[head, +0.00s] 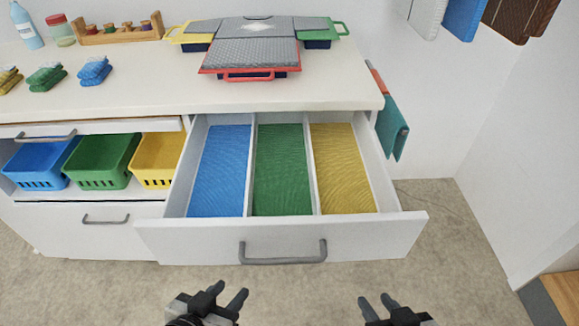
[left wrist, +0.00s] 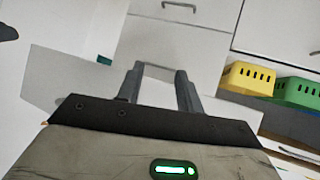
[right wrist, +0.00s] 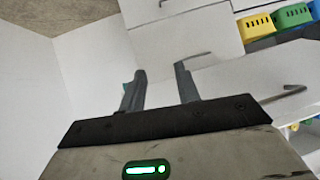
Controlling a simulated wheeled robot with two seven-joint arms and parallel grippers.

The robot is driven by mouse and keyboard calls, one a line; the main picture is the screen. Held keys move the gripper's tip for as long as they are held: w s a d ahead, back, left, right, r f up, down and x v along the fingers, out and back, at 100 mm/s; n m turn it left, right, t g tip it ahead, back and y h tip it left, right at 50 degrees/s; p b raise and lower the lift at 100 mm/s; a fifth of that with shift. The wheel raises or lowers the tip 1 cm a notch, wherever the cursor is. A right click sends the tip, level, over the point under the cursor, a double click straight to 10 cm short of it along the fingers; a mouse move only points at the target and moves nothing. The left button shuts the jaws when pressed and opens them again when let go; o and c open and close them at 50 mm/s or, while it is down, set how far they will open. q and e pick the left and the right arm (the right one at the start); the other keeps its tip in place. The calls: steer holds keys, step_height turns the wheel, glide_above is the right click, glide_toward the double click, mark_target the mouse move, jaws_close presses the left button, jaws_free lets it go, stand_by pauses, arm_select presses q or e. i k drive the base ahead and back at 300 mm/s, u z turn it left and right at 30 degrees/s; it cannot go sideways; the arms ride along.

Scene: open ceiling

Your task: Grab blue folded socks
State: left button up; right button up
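The blue folded socks (head: 94,71) lie on the white counter top at the left in the head view, to the right of the green folded socks (head: 47,77). Yellow folded socks (head: 9,80) lie at the far left edge. My left gripper (head: 227,292) is open and empty, low in the head view in front of the open drawer. My right gripper (head: 377,303) is also open and empty, to the right of it. Both are well apart from the socks. The wrist views show open fingers with nothing between them.
A drawer (head: 283,238) stands open, with empty blue, green and yellow compartments. Blue (head: 38,165), green (head: 102,160) and yellow (head: 157,174) baskets sit on a shelf at left. A bottle (head: 26,28), a jar, a wooden rack and coloured cases (head: 250,57) stand on the counter (head: 150,93).

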mark_target(96, 70)
steer(key=z, duration=0.05)
steer(key=k, duration=0.4)
steer(key=u, duration=0.15)
steer(key=i, duration=0.3)
steer(key=u, duration=1.15)
steer(key=k, duration=1.1)
steer(key=u, duration=0.85)
steer(key=i, duration=1.35)
steer(key=u, duration=0.35)
steer(key=i, duration=1.3)
steer(key=z, duration=0.7)
